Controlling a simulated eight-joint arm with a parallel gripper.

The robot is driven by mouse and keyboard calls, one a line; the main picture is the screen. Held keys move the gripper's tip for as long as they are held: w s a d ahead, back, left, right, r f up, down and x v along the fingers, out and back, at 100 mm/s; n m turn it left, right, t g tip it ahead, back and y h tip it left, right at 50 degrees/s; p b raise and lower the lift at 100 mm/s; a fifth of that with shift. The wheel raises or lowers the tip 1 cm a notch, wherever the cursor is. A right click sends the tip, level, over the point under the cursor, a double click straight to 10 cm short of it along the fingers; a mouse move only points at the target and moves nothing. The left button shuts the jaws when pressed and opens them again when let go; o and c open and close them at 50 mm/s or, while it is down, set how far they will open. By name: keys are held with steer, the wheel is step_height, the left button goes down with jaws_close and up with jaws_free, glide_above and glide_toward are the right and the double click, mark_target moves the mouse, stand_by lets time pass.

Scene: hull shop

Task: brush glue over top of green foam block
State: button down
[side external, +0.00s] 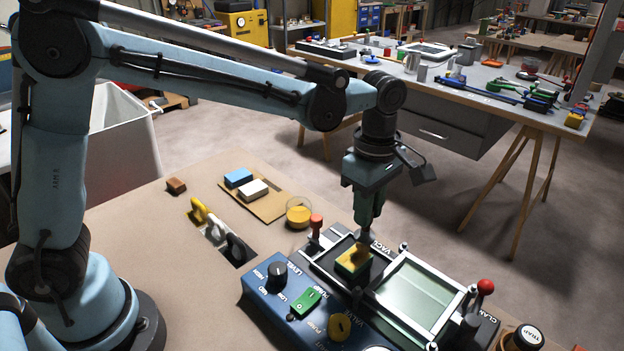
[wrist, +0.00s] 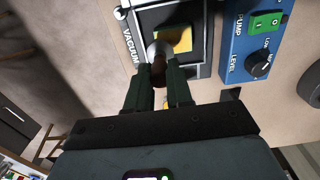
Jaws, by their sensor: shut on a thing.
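My gripper (side external: 368,225) points down over the blue vacuum machine. In the wrist view, my gripper (wrist: 158,78) is shut on a brush (wrist: 158,60) with a brown handle and pale head. The green foam block (side external: 352,262) sits in the dark tray at the machine's back left; its green shows along the side and its top is yellow. The yellow top also shows in the wrist view (wrist: 180,40), partly behind the brush. The brush head is at the block's top; contact is hard to tell. A round clear pot of yellow glue (side external: 299,214) stands left of the machine.
The vacuum machine has a black knob (side external: 277,273), a green switch (side external: 306,302), a glass-like panel (side external: 412,292) and a red-balled lever (side external: 485,287). Blue (side external: 238,177) and white (side external: 253,189) blocks lie on cardboard. A small brown block (side external: 176,186) lies farther left.

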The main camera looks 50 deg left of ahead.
steer(key=shift+r, duration=2.7)
